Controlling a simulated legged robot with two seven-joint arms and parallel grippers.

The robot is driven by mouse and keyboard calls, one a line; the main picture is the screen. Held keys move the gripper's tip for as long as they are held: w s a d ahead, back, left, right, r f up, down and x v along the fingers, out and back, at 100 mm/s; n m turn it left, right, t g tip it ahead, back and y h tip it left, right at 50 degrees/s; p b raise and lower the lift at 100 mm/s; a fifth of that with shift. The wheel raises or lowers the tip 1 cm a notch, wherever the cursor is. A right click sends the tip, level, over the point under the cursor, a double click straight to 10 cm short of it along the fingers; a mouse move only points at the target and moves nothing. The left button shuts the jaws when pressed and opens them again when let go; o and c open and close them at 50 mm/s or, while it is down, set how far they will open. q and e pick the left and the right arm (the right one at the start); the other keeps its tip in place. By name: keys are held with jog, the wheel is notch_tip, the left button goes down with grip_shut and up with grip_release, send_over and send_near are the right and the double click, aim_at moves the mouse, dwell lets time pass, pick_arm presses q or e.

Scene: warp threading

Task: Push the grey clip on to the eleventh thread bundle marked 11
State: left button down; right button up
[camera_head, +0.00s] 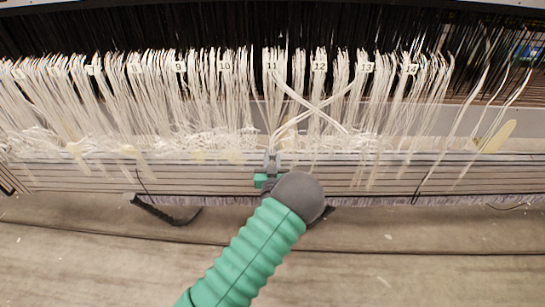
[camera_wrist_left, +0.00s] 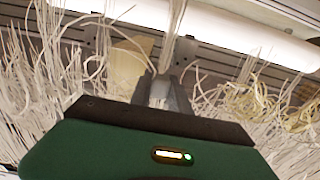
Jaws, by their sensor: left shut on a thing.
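The thread bundle marked 11 (camera_head: 272,85) hangs white and straight in the middle of the row in the head view. The grey clip (camera_head: 272,163) is at its lower end, in line with the bundle. My left gripper (camera_head: 270,178) is just below, shut on the clip. In the left wrist view the grey clip (camera_wrist_left: 165,92) stands between the fingers, with white threads (camera_wrist_left: 172,40) running up from it. How far the threads sit inside the clip is hard to tell. My right gripper is not in view.
Neighbouring bundles 10 (camera_head: 226,85) and 12 (camera_head: 319,85) hang close on both sides. Loose threads (camera_head: 315,105) cross in front between 11 and 13. A striped ledge (camera_head: 100,178) runs below the threads.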

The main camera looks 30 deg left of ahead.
pick_arm(q)
jog(key=shift+r, duration=0.1)
dwell(0.3)
jog(key=c, duration=1.1)
grip_release()
jog(key=shift+c, duration=0.2)
jog(key=shift+o, duration=0.4)
jog(key=o, duration=0.3)
jog(key=shift+p+v, duration=0.4)
jog(key=shift+v, duration=0.9)
jog(key=p+v, duration=0.1)
jog(key=v, duration=0.5)
jog(key=shift+s, duration=0.15)
